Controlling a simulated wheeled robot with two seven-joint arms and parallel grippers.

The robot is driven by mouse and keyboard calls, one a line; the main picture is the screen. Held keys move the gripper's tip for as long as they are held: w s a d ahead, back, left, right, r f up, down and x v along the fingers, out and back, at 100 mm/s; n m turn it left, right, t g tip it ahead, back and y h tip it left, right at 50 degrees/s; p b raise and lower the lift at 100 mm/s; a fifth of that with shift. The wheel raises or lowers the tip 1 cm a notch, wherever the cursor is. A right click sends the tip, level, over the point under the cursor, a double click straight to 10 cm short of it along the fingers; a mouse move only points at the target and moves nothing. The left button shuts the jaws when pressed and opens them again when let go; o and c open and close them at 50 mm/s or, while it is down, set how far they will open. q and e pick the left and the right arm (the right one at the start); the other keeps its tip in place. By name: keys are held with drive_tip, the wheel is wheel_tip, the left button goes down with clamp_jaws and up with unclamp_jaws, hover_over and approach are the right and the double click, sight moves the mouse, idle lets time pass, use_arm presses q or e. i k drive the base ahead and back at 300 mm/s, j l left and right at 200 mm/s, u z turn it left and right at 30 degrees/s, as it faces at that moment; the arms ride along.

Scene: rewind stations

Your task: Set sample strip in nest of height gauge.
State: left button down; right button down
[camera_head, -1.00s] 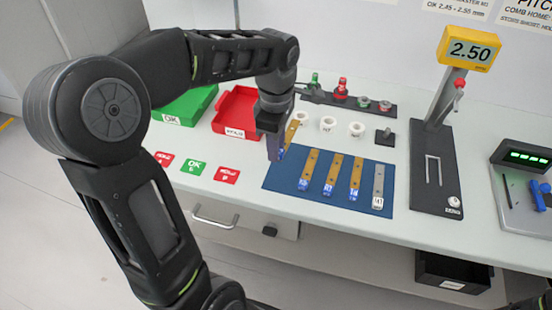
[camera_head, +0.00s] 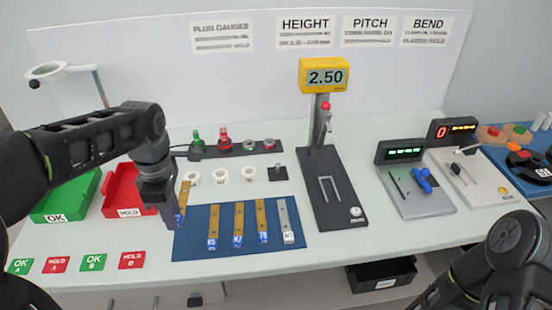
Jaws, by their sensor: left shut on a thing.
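My left gripper (camera_head: 172,214) is shut on a brass sample strip (camera_head: 185,196) with a blue end, at the left edge of the blue mat (camera_head: 275,210). The strip is partly hidden by the fingers, and I cannot tell whether it is clear of the mat. Three more brass strips with blue labelled ends and one grey strip (camera_head: 285,218) lie on the mat. The height gauge (camera_head: 348,212) stands right of the mat, with a yellow display (camera_head: 325,76) reading 2.50. Its nest (camera_head: 330,188), a pale U-shaped outline on the dark base, is empty. My right gripper is out of view.
Green (camera_head: 66,198) and red (camera_head: 124,188) trays lie left of my left gripper. White rings (camera_head: 220,176) and a plug rack (camera_head: 240,149) stand behind the mat. The pitch station (camera_head: 425,200) is right of the gauge. Several red and green cards lie at front left.

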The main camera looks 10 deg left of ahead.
sight(332, 198)
drive_tip(key=i+l, duration=0.1)
drive_tip(key=l, duration=0.25)
drive_tip(key=i+l, duration=0.15)
drive_tip(key=l, duration=0.2)
drive_tip(key=i+l, duration=0.1)
drive_tip(key=l, duration=0.25)
drive_tip(key=i+l, duration=0.1)
drive_tip(key=l, duration=0.3)
drive_tip(key=i+l, duration=0.1)
drive_tip(key=l, duration=0.25)
